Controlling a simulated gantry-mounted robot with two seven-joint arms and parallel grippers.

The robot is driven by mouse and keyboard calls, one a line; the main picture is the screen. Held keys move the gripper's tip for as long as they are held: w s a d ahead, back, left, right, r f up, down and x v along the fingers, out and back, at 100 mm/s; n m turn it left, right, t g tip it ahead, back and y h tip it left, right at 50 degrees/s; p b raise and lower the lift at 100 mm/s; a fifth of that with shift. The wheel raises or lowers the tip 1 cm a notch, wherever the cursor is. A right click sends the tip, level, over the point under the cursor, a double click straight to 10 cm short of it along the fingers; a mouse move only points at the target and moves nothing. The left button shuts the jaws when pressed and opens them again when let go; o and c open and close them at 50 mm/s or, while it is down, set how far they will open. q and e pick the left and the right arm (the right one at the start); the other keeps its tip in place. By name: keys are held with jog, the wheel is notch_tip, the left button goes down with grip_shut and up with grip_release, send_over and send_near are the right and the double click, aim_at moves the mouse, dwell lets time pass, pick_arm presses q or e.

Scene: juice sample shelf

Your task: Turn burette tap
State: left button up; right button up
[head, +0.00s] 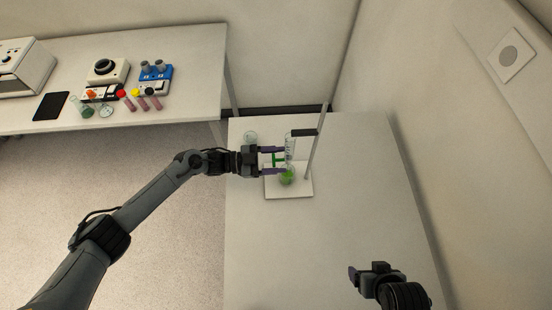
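A glass burette (291,146) stands upright, held by a dark clamp (303,132) on a metal stand rod (318,143). Its green tap (278,160) shows low on the burette. A flask with green liquid (286,178) stands below it on the white stand base (300,190). My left gripper (272,161) is open, its two purple fingers apart, one on the far side and one on the near side of the green tap. Whether a finger touches the tap cannot be told. My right gripper (353,274) is at the lower right, away from the stand; its fingers are partly hidden.
A clear glass vessel (250,137) stands behind my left gripper. The white table (360,190) is bare to the right and in front. A second table (200,85) at the back left holds instruments, a blue rack (157,73), tubes and flasks.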

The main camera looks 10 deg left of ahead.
pick_arm(q)
jog(key=c, duration=0.7)
jog(key=shift+n, duration=0.9)
jog(key=n, duration=0.3)
jog(key=shift+n, duration=0.3)
jog(key=o, duration=1)
jog(key=shift+o, duration=0.2)
jog(key=shift+a, duration=0.1)
